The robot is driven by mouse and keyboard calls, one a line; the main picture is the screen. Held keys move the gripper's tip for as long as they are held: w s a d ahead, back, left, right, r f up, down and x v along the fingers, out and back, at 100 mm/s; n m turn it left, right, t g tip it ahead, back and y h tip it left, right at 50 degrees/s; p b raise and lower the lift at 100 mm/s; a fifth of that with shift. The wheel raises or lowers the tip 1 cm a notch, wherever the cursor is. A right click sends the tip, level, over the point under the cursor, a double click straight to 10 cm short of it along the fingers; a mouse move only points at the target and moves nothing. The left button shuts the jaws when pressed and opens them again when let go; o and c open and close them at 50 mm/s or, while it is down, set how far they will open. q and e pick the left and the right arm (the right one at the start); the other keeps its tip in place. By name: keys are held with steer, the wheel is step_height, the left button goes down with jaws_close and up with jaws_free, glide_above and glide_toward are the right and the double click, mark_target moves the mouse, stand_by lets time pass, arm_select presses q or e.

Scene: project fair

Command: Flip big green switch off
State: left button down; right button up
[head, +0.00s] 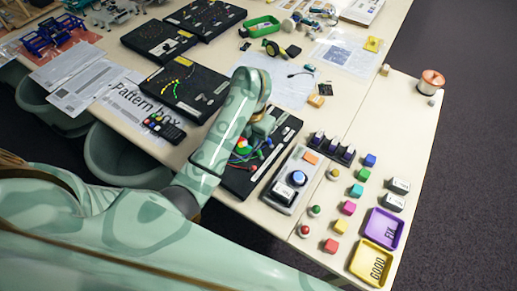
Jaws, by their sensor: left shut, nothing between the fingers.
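My left arm reaches in from the left and bends down over a black box (236,184) near the table's front edge. My left gripper (258,136) is at the arm's end, low over this box, and looks shut and empty. Small red, yellow, blue and green parts (241,152) show on the box close to the gripper. Contact between fingers and box cannot be told. My right gripper is not in view.
A grey panel with a blue-white button (297,178) stands right of the box. Several coloured cubes (348,208), a purple tray (383,229) and a yellow tray (371,263) lie further right. More black boxes (160,39) and a remote (164,128) lie left and behind.

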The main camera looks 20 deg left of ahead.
mark_target(258, 151)
arm_select(q)
steer(key=shift+f, duration=0.25)
steer(key=shift+f+b, duration=1.3)
steer(key=shift+f, duration=0.3)
steer(key=shift+f, duration=0.15)
steer(key=shift+s+d, duration=0.15)
steer(key=shift+d, duration=0.85)
steer(key=r+p, duration=0.4)
steer(key=p, duration=0.1)
steer(key=r+p, duration=0.2)
steer(key=r, duration=0.1)
steer(key=shift+a, duration=0.4)
